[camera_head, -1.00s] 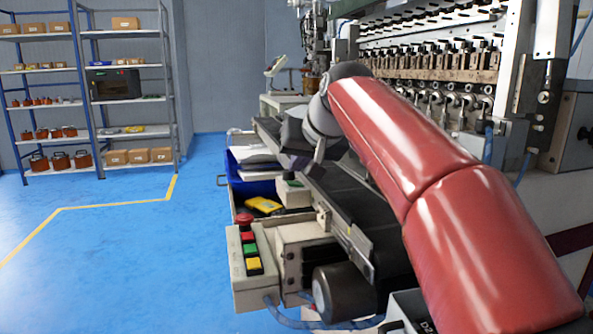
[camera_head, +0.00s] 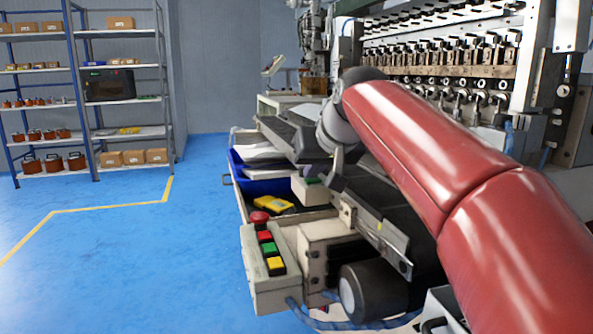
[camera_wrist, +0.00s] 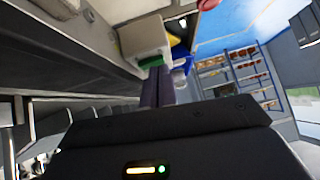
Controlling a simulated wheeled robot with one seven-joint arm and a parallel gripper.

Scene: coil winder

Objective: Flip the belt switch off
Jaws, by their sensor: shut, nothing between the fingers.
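A small beige box with a green top part, which looks like the belt switch (camera_head: 308,192), sits at the edge of the dark conveyor belt (camera_head: 382,205). In the wrist view this switch box (camera_wrist: 143,36) is just beyond the fingertips, its green part facing them. My gripper (camera_head: 335,180) is beside the box in the head view, partly hidden by the wrist. In the wrist view my gripper (camera_wrist: 158,76) has its fingers together and empty, pointing at the green part. I cannot tell whether they touch it, nor which way the switch is set.
A control box (camera_head: 262,265) with a red mushroom button and red, green and yellow buttons stands in front. A dark motor cylinder (camera_head: 372,290) is beside it. A blue bin (camera_head: 265,187) and yellow device (camera_head: 273,204) lie behind. Open blue floor is at left.

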